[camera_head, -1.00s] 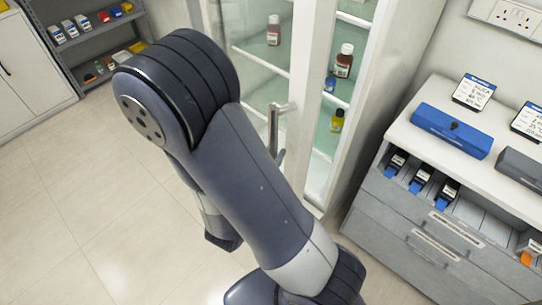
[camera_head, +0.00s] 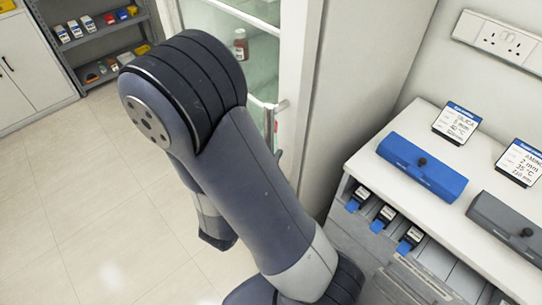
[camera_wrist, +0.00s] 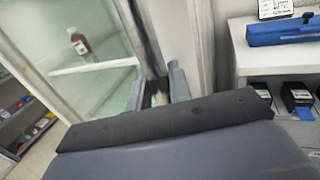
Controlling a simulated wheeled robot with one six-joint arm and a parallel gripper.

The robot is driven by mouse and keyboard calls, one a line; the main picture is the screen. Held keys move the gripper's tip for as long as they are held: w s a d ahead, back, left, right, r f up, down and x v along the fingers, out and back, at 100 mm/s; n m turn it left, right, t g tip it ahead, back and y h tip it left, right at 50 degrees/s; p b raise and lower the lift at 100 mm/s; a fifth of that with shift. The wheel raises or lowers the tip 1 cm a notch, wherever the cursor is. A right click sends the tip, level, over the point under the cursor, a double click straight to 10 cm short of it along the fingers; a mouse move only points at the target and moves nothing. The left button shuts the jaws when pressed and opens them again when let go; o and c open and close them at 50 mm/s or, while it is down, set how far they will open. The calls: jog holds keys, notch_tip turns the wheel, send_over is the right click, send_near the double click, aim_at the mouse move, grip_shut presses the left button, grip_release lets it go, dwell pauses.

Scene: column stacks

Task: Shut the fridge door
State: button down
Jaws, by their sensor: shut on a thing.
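The fridge is a white-framed cabinet with a glass door (camera_head: 292,75). The door frame lies against the fridge side (camera_head: 345,90) with no open gap visible in the head view; I cannot tell whether it is fully flush. The upright door handle (camera_head: 269,127) shows just beyond my arm. In the wrist view, my gripper (camera_wrist: 157,88) has its two fingers close on either side of the handle, shut on it. In the head view, my arm hides most of the gripper. A brown bottle (camera_head: 240,44) stands on a shelf behind the glass, also in the wrist view (camera_wrist: 80,44).
A counter (camera_head: 400,205) with a blue box (camera_head: 422,168), a grey box (camera_head: 510,225) and label cards stands at right, close to the fridge. A shelf rack (camera_head: 95,40) and white cupboard (camera_head: 30,75) stand at far left. The tiled floor (camera_head: 80,200) at left is clear.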

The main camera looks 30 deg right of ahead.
jog(key=shift+d, duration=0.3)
jog(key=c, duration=1.4)
grip_release()
jog(key=shift+d, duration=0.35)
jog(key=shift+o, duration=0.3)
jog(key=shift+a, duration=0.1)
jog(key=shift+a, duration=0.15)
jog(key=b+v, duration=0.1)
jog(key=v, duration=0.9)
jog(key=shift+s+a, duration=0.15)
jog(key=shift+a, duration=0.05)
jog(key=p+x, duration=0.1)
jog(key=x, duration=0.9)
jog(key=shift+w+d, duration=0.25)
